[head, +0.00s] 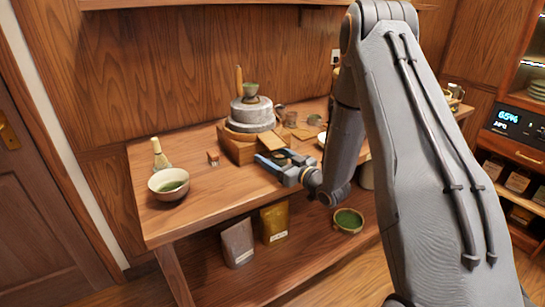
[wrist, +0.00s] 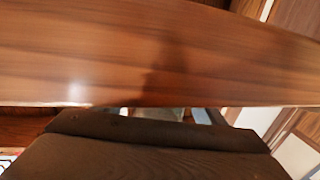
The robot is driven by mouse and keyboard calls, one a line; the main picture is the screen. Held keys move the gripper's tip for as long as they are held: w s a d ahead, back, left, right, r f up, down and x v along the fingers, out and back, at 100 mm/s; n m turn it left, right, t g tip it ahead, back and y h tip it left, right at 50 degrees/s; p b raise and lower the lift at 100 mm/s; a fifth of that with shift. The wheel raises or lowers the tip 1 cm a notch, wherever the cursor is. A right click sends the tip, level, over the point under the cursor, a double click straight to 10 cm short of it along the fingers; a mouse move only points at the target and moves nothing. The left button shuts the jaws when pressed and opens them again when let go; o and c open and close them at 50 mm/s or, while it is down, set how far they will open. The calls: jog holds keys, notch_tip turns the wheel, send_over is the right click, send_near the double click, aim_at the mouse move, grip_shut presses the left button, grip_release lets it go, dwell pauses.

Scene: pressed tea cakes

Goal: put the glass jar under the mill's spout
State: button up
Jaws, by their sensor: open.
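The stone mill (head: 252,115) stands on a wooden box base (head: 236,148) on the table in the head view, with a green-filled cup on top and an upright wooden handle. I cannot make out its spout. My gripper (head: 271,157) is open, with blue-edged fingers low over the table just in front of the mill's base. I cannot tell whether anything is between the fingers. No glass jar can be picked out for certain. A small brownish vessel (head: 290,118) stands right of the mill, too small to identify. The wrist view shows mostly wood and a dark shape, with no clear jar.
A bowl of green powder (head: 169,184), a whisk (head: 160,155) and a small brown block (head: 213,159) are on the table's left. Grey (head: 238,243) and gold (head: 275,221) pouches and a green-filled bowl (head: 348,220) sit on the lower shelf.

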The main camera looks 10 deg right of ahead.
aim_at(286, 163)
jog(key=b+v, duration=0.2)
jog(key=v, duration=1)
jog(key=shift+w+r, duration=0.1)
